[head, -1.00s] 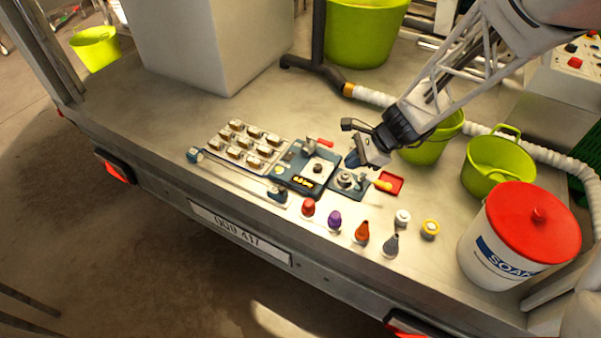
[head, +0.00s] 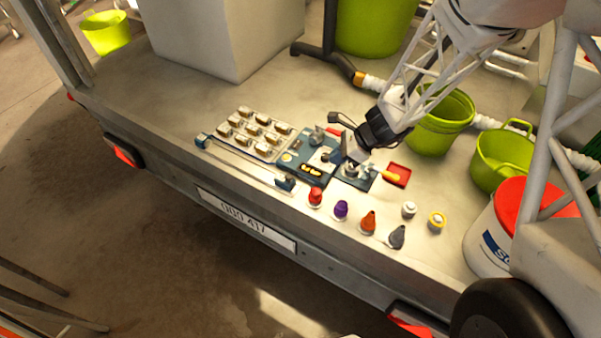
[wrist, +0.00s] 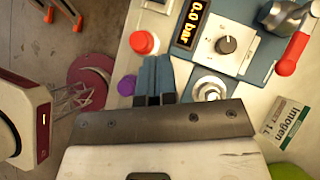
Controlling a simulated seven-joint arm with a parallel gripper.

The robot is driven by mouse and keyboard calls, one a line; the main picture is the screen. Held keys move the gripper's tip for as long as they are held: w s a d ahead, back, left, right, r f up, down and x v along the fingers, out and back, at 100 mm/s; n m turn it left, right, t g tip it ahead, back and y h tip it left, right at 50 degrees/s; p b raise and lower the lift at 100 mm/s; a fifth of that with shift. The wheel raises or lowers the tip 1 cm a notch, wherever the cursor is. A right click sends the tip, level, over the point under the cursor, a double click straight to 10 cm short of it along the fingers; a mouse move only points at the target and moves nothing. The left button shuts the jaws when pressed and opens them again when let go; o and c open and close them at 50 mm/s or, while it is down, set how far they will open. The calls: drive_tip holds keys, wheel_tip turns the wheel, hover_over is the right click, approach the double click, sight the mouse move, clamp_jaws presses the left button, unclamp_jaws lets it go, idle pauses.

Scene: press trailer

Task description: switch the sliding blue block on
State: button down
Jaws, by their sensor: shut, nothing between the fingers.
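A thin rail lies along the trailer's near edge in the head view, with a blue block at its left end (head: 202,140) and another at its right end (head: 285,183). I cannot tell which of them slides. My gripper (head: 346,154) is to the right of the rail's right end, low over the right side of the blue control panel (head: 312,172). In the wrist view my gripper (wrist: 155,72) shows its two blue fingers side by side, shut and empty. They are apart from the rail. I cannot make out either blue block clearly in the wrist view.
The panel's dial (wrist: 227,44) and its "0.0 bar" display (wrist: 190,22) are beside the fingers. A red button (head: 316,196), a purple button (head: 340,208) and other knobs stand at the front. Green buckets (head: 440,120) stand behind. The trailer bed left of the rail is clear.

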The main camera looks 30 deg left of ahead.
approach(291, 181)
wheel_tip(291, 181, down, 3)
drive_tip(key=shift+f, duration=0.1)
drive_tip(key=shift+s+a+f, duration=0.1)
drive_tip(key=shift+s+a, duration=0.25)
drive_tip(key=shift+a, duration=0.5)
drive_tip(key=shift+s+a+f, duration=0.15)
drive_tip(key=shift+s+a, duration=0.15)
drive_tip(key=shift+a, duration=0.25)
drive_tip(key=shift+s+a, duration=0.1)
drive_tip(key=shift+a, duration=0.2)
drive_tip(key=shift+a, duration=0.1)
drive_tip(key=a, duration=2.3)
drive_tip(key=shift+a, duration=0.15)
